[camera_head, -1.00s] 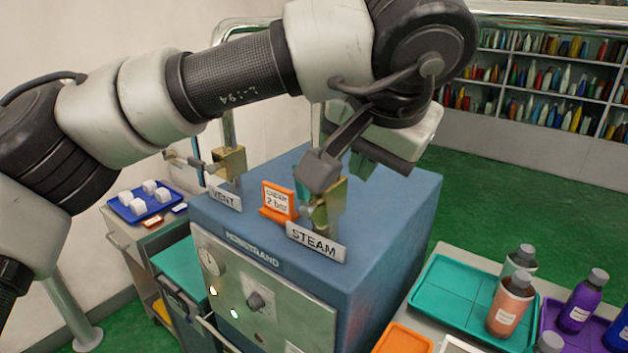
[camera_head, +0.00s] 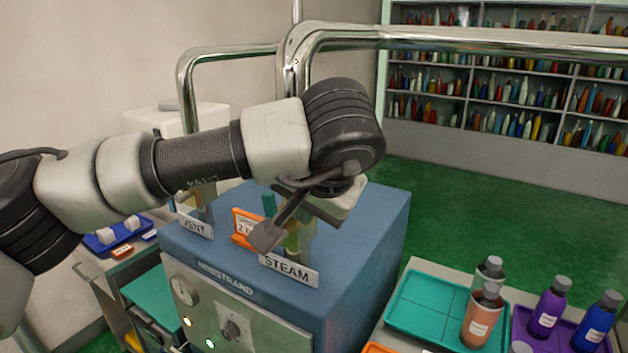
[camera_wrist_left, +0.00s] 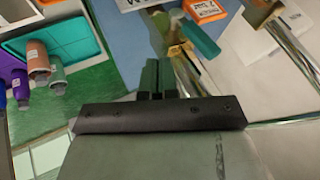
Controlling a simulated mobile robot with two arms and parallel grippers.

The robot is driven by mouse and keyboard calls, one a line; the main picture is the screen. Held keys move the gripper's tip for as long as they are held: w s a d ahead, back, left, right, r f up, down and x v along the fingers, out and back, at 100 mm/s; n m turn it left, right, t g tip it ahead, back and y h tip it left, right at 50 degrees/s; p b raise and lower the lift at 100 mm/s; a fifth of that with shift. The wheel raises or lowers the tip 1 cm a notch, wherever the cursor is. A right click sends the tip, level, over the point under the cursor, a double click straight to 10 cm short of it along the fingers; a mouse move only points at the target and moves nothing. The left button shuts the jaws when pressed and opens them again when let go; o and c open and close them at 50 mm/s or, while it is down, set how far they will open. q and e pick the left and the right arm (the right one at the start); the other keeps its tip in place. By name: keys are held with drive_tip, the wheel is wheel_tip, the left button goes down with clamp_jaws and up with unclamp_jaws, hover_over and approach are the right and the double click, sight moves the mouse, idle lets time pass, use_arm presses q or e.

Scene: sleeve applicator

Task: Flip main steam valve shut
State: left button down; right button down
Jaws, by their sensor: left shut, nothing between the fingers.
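The blue machine (camera_head: 355,240) has a STEAM plate (camera_head: 289,269) on its top front edge. Behind the plate stands the brass steam valve (camera_head: 303,238), partly covered by my left wrist. A teal handle (camera_head: 269,204) shows beside it. In the left wrist view the brass valve (camera_wrist_left: 180,52) and its teal handle (camera_wrist_left: 201,39) lie just beyond and right of my fingers. My left gripper (camera_wrist_left: 156,68) is shut and empty, close to the valve. I cannot tell whether it touches. In the head view its fingertips are hidden. My right gripper is not in view.
The VENT plate (camera_head: 195,222) and an orange sign (camera_head: 246,228) stand left of STEAM. Chrome pipes (camera_head: 200,52) rise behind. A teal tray (camera_head: 425,300) and several bottles (camera_head: 545,310) are at the right. A blue tray (camera_head: 100,245) of white blocks is at the left.

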sight(283, 226)
use_arm(q)
drive_tip(key=w+a+f+p, duration=0.1)
drive_tip(key=w+a+f, duration=0.1)
drive_tip(key=w+a, duration=0.1)
drive_tip(key=shift+p, duration=0.35)
drive_tip(key=shift+w+a+f, duration=0.15)
drive_tip(key=shift+w+a, duration=0.05)
drive_tip(key=shift+w+a+g+h, duration=0.15)
drive_tip(key=shift+a+g+h, duration=0.1)
drive_tip(key=shift+g+h, duration=0.25)
drive_tip(key=shift+a+g+h, duration=0.1)
drive_tip(key=shift+g+h, duration=0.2)
drive_tip(key=shift+h, duration=0.3)
